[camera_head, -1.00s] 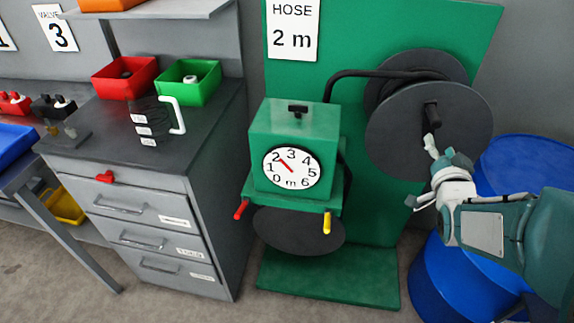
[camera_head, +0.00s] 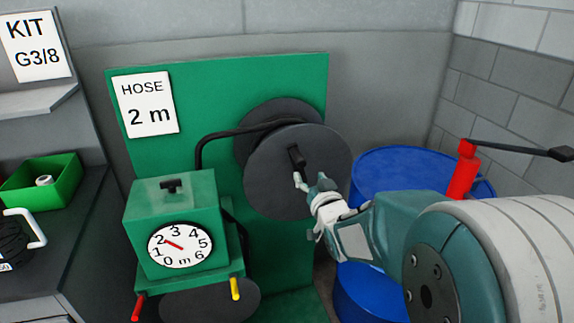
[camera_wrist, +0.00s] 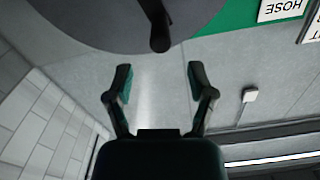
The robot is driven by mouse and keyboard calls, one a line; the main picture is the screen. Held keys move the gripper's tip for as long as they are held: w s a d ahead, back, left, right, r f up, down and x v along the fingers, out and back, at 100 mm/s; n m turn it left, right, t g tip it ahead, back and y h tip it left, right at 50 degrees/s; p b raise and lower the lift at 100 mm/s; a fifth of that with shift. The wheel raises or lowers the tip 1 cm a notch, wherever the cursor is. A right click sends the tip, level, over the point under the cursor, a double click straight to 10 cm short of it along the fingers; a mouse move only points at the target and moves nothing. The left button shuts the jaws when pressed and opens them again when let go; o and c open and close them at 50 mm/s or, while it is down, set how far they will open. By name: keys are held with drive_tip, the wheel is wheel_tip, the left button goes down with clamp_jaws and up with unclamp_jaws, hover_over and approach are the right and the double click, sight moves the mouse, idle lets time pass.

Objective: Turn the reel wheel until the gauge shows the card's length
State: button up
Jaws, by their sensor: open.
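The reel wheel (camera_head: 305,190) is a dark grey disc in front of a green panel, with a black crank handle (camera_head: 296,156) sticking out near its middle. The gauge (camera_head: 180,245) is a white dial on a green box, numbered 0 to 6 m; its red needle points close to the 2. The card (camera_head: 147,105) on the panel reads HOSE 2 m. My gripper (camera_head: 303,182) is just below the handle. In the wrist view my gripper (camera_wrist: 159,76) is open and empty, and the handle (camera_wrist: 160,32) lies beyond the fingertips, between their lines. I cannot tell the exact gap.
A black hose (camera_head: 225,133) runs from the reel to the gauge box. Red (camera_head: 138,307) and yellow (camera_head: 235,289) levers stick out below the box. A bench with a green bin (camera_head: 42,182) is at left.

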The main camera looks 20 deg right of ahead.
sight(298, 159)
drive_tip(key=w, duration=0.9)
clamp_jaws()
